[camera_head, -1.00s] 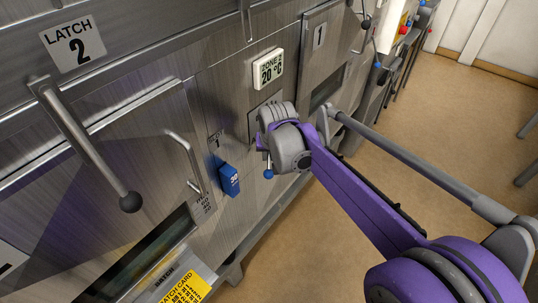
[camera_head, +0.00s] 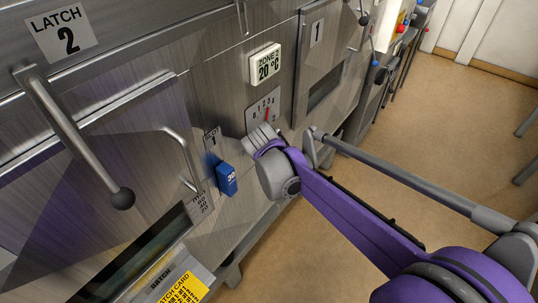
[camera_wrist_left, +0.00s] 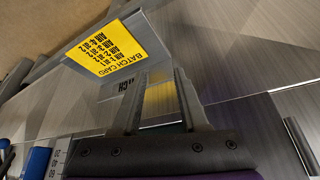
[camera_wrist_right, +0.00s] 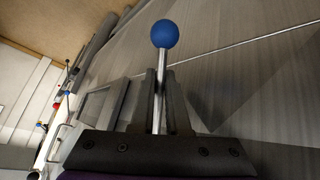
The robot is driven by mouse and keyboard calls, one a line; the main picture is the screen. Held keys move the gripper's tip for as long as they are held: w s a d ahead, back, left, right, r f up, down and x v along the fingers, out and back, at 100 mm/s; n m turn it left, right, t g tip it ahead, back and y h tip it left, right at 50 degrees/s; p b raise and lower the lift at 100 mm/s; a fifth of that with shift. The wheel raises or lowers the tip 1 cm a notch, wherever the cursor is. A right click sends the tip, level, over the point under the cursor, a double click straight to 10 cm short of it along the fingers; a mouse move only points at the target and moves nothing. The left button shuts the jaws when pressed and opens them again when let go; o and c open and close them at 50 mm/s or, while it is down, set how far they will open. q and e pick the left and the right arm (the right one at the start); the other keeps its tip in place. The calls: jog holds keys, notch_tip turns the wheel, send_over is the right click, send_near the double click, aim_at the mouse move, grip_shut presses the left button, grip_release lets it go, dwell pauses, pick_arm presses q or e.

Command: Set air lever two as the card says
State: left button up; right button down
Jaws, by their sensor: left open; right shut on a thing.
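The air lever is a thin metal rod with a blue ball (camera_wrist_right: 166,33), seen in the right wrist view. My right gripper (camera_wrist_right: 160,72) is shut on its rod below the ball. In the head view, the right gripper hides the lever. Just above it is a numbered scale plate (camera_head: 262,112) with a red pointer near the 3. The yellow batch card (camera_head: 185,291) is at the bottom of the head view, partly cut off. It also shows in the left wrist view (camera_wrist_left: 107,47), upside down. My left gripper (camera_wrist_left: 158,78) is open and empty, near the card.
A zone 2 display (camera_head: 266,65) reads 20 °C above the scale. A blue block (camera_head: 227,180) on the panel is left of the right gripper. The latch 2 handle (camera_head: 75,135) and a door handle (camera_head: 182,155) stick out farther left. Floor right of the machine is open.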

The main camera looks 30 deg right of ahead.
jog(key=shift+w+d+f+n+t+h+b, duration=0.15)
jog(key=shift+w+d+t+h+b, duration=0.2)
jog(key=shift+d+h, duration=0.3)
jog(key=shift+w+d+n+t+h+b, duration=0.2)
jog(key=shift+d+t+h, duration=0.25)
jog(key=shift+h, duration=0.4)
jog(key=shift+s, duration=0.1)
jog(key=c, duration=0.9)
grip_release()
jog(key=v, duration=1.1)
jog(key=shift+p, duration=0.4)
jog(key=s+a+f+n+y, duration=0.1)
jog(key=s+a+f+y, duration=0.1)
jog(key=s+a+f, duration=0.1)
jog(key=s+a+f+n+g+y+p, duration=0.1)
jog(key=s+a+f+y, duration=0.2)
jog(key=s+f, duration=0.2)
jog(key=s+a+f+n+g+y, duration=0.1)
jog(key=s+a+f+n+y, duration=0.1)
jog(key=s, duration=0.7)
jog(key=shift+s+a+f+y, duration=0.1)
jog(key=shift+a+f+y, duration=0.15)
jog(key=shift+f, duration=0.3)
jog(key=shift+a+f+y, duration=0.25)
jog(key=shift+f, duration=0.3)
